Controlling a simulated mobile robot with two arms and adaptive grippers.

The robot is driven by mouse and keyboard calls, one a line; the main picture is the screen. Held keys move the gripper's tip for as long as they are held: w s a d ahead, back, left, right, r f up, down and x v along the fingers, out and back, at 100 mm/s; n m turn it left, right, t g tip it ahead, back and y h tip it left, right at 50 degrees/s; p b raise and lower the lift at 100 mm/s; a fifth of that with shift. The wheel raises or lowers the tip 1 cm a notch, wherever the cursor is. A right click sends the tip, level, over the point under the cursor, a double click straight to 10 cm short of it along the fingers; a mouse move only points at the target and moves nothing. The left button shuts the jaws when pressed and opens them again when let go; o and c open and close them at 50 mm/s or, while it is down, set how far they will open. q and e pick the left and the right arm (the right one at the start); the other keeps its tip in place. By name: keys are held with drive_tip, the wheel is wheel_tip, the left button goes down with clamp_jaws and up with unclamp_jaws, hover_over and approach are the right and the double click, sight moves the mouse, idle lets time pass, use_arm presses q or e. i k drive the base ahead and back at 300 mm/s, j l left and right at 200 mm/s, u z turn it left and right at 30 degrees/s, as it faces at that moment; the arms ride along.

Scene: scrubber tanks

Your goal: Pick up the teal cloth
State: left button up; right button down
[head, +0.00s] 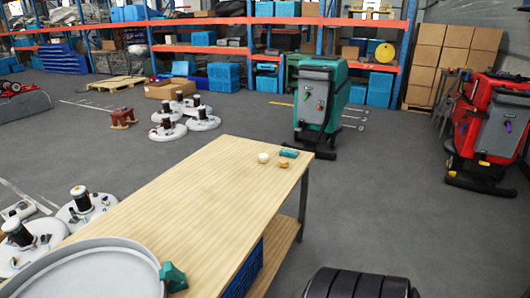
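A small teal item (289,153), low and roll-like, lies near the far right corner of the wooden workbench (190,205). It looks like the teal cloth, but it is too small to be sure. A second teal thing (173,276), angular and blocky, sits at the near end of the bench beside a large grey round pan (90,275). Neither of my grippers shows in the head view, so nothing is seen held.
A cream round object (263,157) and a tan one (284,164) sit close to the small teal item. A teal scrubber machine (318,105) stands behind the bench, a red one (488,130) far right. White disc machines (85,208) stand left.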

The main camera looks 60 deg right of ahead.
sight(293, 154)
drive_tip(key=z, duration=2.25)
drive_tip(key=i, duration=0.1)
